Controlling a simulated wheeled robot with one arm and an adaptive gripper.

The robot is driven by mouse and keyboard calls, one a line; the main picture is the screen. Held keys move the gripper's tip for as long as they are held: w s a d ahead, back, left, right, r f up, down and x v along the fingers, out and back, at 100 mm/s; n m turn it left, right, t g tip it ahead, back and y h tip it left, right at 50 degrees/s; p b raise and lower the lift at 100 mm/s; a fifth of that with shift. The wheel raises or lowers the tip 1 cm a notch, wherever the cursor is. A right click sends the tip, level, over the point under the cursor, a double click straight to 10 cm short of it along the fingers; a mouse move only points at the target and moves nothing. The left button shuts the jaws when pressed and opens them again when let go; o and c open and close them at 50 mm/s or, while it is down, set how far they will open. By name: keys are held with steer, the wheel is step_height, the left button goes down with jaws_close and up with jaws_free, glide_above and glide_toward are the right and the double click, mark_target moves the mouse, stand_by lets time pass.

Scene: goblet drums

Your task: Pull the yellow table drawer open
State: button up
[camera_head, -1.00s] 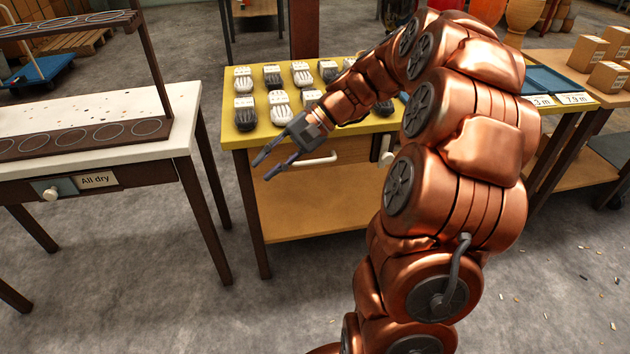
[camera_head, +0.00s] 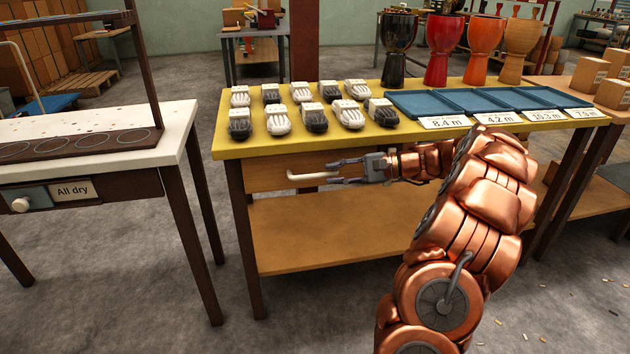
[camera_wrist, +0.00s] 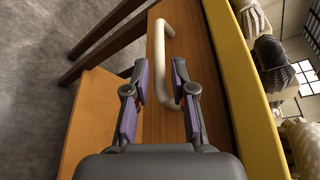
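The yellow table (camera_head: 350,140) has a wooden drawer front (camera_head: 265,176) under its top, flush with the frame as far as I can see. Its pale bar handle (camera_head: 303,177) is partly hidden by my gripper (camera_head: 345,172) in the head view. In the wrist view, the handle (camera_wrist: 158,62) crosses the wooden drawer front (camera_wrist: 195,60). There my gripper (camera_wrist: 160,68) is open, with one purple-padded finger on each side of the bar. A gap shows beside the fingers; I cannot tell if either touches it.
Several grey and white bundles (camera_head: 313,117) and blue trays (camera_head: 430,103) with length labels stand on the yellow top. Goblet drums (camera_head: 443,45) stand behind. A white-topped table (camera_head: 100,120) is at the left. A lower wooden shelf (camera_head: 330,228) lies below the drawer. Floor in front is open.

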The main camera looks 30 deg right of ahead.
mark_target(322, 175)
steer(key=shift+b+x, duration=0.85)
steer(key=shift+x, duration=1.9)
steer(key=shift+f, duration=0.1)
jaws_close()
